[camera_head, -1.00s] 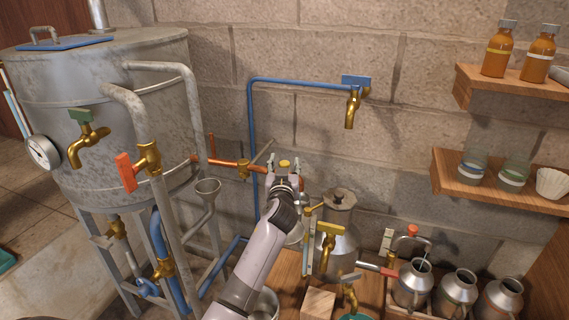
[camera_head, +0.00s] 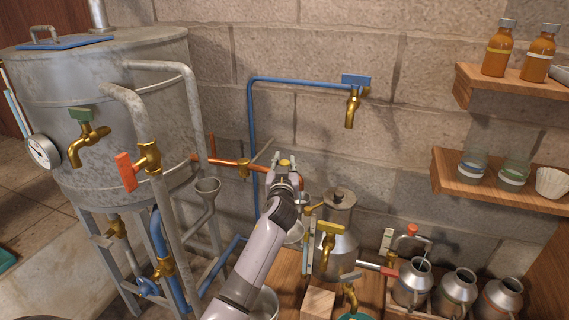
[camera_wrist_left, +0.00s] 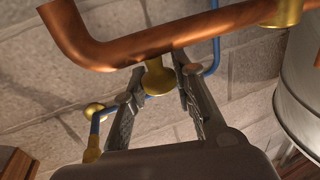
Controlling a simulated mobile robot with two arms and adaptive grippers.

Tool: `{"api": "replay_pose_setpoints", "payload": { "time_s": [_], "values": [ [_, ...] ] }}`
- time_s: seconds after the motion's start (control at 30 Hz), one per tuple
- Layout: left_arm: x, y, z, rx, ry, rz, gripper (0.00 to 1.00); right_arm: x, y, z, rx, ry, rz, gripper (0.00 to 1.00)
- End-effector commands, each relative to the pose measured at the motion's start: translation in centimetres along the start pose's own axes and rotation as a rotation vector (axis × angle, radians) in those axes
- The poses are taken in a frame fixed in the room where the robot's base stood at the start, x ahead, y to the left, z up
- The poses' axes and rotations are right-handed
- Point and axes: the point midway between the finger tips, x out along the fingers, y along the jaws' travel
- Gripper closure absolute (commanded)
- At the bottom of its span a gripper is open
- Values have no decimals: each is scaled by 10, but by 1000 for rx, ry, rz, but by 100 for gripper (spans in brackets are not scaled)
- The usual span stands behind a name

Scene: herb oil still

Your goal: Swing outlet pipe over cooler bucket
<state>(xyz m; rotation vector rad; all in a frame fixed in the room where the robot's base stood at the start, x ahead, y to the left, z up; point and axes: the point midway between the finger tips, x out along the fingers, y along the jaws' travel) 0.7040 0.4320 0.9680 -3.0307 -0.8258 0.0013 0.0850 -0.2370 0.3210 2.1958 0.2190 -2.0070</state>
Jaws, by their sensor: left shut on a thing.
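My right gripper is out of view.
A blue pipe (camera_head: 300,82) and wall tap (camera_head: 350,108) are behind my gripper. A lidded metal can (camera_head: 340,235) stands close right; several metal jugs (camera_head: 411,285) stand farther right.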

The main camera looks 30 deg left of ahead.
Motion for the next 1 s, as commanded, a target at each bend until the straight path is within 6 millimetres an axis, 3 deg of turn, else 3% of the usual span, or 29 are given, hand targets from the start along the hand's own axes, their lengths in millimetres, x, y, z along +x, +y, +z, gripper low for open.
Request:
{"api": "replay_pose_setpoints", "payload": {
  "time_s": [0.63, 0.77, 1.0],
  "values": [
    [-2, -1, -1, 0, -2, 14, 100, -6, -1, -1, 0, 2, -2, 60],
    [-7, -3, -4, 1, -2, 52, 100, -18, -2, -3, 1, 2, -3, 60],
    [-26, -13, -8, 5, -5, 204, 100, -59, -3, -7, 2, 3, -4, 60]
  ]
}}
